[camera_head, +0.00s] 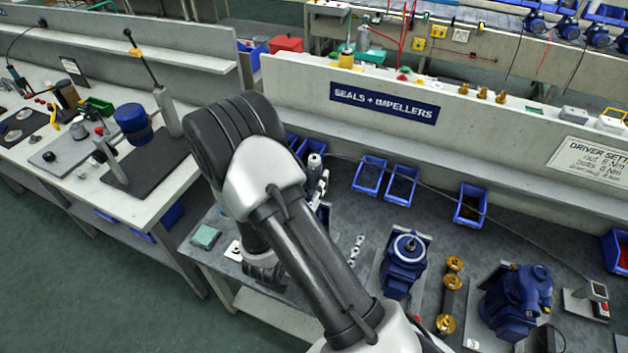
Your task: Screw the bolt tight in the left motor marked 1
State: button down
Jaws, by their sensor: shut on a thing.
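A blue motor (405,265) with a round grey and black top stands upright on a plate on the dark bench, just right of my arm. A second blue motor (515,302) stands farther right, near the bottom edge. I cannot read a number on either motor, and I cannot make out the bolt. My arm crosses the middle of the picture and bends down toward the bench. Some blue parts show just behind the arm, mostly covered.
Blue bins (370,175) line the back of the bench, below a sign reading "SEALS + IMPELLERS" (384,102). Brass parts (449,293) lie between the motors. A small device (590,299) stands at the far right. A green block (206,237) sits at the bench's left end.

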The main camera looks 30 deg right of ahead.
jog(key=shift+f+b, duration=0.85)
jog(key=shift+b, duration=0.4)
dwell(3.5)
jog(key=shift+r, duration=0.1)
